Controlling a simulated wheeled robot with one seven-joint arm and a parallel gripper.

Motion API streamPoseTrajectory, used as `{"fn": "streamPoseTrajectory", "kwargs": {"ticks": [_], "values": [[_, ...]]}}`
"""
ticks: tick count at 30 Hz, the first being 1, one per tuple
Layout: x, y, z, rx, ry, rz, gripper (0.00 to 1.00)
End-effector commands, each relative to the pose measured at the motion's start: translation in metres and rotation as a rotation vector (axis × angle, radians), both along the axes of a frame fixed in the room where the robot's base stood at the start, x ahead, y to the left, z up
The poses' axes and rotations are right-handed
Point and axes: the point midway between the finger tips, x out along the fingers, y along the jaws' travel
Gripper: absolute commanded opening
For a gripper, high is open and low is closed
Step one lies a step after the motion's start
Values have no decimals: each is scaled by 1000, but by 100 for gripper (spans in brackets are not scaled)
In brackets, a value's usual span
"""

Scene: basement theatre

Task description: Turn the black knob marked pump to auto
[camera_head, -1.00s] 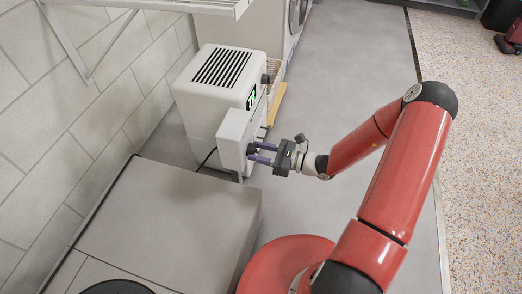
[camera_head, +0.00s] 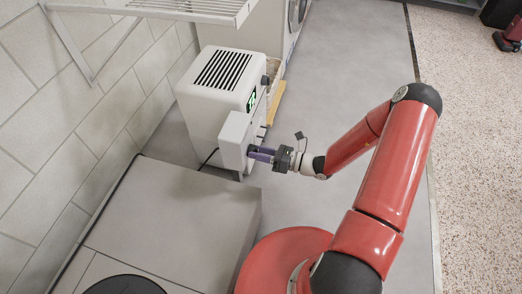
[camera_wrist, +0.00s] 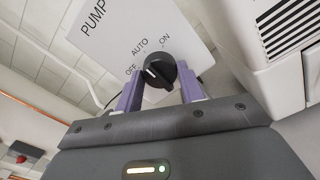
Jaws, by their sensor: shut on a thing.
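The black knob (camera_wrist: 158,70) sits on a white panel (camera_wrist: 110,38) marked PUMP, with OFF, AUTO and ON printed around it in the wrist view. Its white pointer mark faces the OFF side; its exact angle is hard to tell. My gripper (camera_wrist: 161,82) has its two purple fingers on either side of the knob, shut on it. In the head view the panel is the front of a white box (camera_head: 234,138), and my gripper (camera_head: 255,153) reaches it from the right. The knob is mostly hidden there by the fingers.
A larger white vented unit (camera_head: 215,90) with a green display stands behind the box. A grey cabinet top (camera_head: 170,215) lies in front, near the tiled wall (camera_head: 60,110). A wire shelf (camera_head: 190,8) hangs above. The grey floor to the right is open.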

Motion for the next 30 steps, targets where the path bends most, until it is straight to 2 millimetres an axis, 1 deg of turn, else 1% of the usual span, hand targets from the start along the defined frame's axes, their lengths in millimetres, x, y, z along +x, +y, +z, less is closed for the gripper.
{"fn": "streamPoseTrajectory", "kwargs": {"ticks": [11,12,16,25,28,30], "values": [[-2,2,0,5,4,5,16],[-2,1,0,5,4,5,44],[-1,1,0,4,4,3,60],[-1,-2,0,2,3,1,60],[-5,-11,0,2,2,0,60],[-9,-22,0,1,2,-1,60]]}}
